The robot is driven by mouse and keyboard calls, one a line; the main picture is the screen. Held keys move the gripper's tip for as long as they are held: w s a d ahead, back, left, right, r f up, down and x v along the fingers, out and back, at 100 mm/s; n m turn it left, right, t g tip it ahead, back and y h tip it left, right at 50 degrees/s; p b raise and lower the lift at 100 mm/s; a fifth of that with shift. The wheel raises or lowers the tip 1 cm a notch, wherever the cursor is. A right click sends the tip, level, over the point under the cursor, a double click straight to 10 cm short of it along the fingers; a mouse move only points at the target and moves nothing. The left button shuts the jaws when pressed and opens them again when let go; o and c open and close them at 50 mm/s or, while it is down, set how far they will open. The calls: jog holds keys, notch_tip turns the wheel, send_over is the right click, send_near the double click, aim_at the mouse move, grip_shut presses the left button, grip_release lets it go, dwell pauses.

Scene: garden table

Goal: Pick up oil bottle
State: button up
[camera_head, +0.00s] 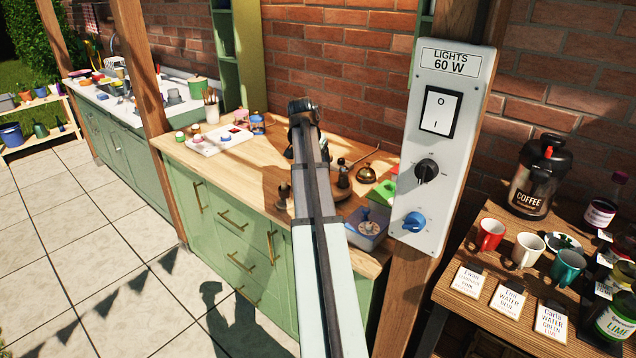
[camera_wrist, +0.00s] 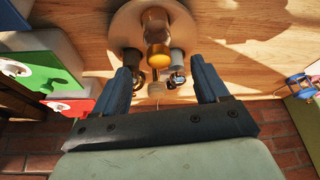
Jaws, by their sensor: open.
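A round wooden stand (camera_wrist: 122,25) on the wooden counter shows in the wrist view, with several small items on it. An amber bottle with a golden top (camera_wrist: 156,40), which looks like the oil bottle, stands in its middle. My gripper (camera_wrist: 161,68) is open, with one dark finger on either side of the bottle's line in the picture. Nothing is clamped between the fingers. I cannot tell how far the fingertips are from the bottle. In the head view my arm hides most of the gripper, the bottle and part of the round stand (camera_head: 352,194).
Dark small containers (camera_wrist: 177,57) stand close beside the bottle. A green box (camera_wrist: 40,68) and a red box (camera_wrist: 75,106) lie at left in the wrist view. In the head view, a bell (camera_head: 367,173), a blue box (camera_head: 366,228) and a white switch panel (camera_head: 441,145) are right of my arm.

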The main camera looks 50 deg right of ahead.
jog(key=shift+x, duration=4.05)
jog(key=shift+c, duration=0.2)
jog(key=c, duration=1.2)
jog(key=shift+r, duration=0.1)
